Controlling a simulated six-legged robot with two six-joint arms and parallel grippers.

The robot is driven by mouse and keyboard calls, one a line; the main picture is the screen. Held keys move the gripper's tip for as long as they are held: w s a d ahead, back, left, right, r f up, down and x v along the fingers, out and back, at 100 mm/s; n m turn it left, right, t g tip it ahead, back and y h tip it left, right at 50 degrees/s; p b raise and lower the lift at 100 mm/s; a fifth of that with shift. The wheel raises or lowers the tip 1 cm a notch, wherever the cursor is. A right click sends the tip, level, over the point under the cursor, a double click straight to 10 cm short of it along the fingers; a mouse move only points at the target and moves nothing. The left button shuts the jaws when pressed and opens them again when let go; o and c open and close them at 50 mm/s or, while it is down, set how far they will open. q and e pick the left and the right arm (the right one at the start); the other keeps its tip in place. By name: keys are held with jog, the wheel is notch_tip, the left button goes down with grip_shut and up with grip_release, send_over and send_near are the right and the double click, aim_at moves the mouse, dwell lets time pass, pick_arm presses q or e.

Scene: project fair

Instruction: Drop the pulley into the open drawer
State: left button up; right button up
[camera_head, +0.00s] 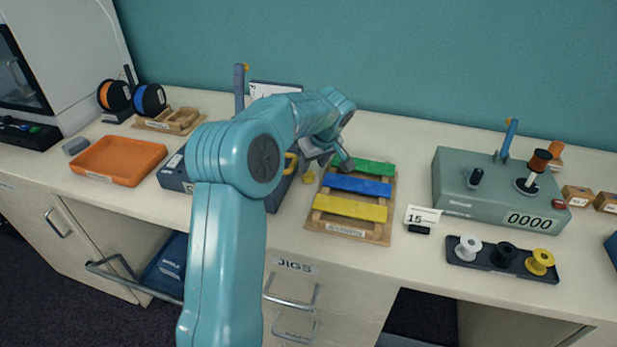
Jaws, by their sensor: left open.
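My left arm comes up through the middle of the view, and its left gripper (328,160) hangs open over the bench, just behind the wooden rack. A small yellow piece (308,177) lies just below and left of the gripper, apart from it; I cannot tell if it is the pulley. A dark blue-grey box (174,176) on the bench is largely hidden behind my arm, and I cannot tell if it has an open drawer. The JIGS drawer (305,268) in the bench front looks shut. My right gripper is not in view.
A wooden rack (350,233) holds green, blue and yellow bars. An orange tray (118,160) stands left. A grey-green counter machine (460,203) and a dark spool holder (487,262) stand right.

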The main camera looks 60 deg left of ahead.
aim_at(309, 175)
pick_arm(q)
jog(key=x, duration=0.5)
jog(key=shift+f+p, duration=0.1)
jog(key=shift+p, duration=0.3)
jog(key=shift+s+d, duration=0.1)
jog(key=c, duration=0.7)
jog(key=shift+c, duration=0.3)
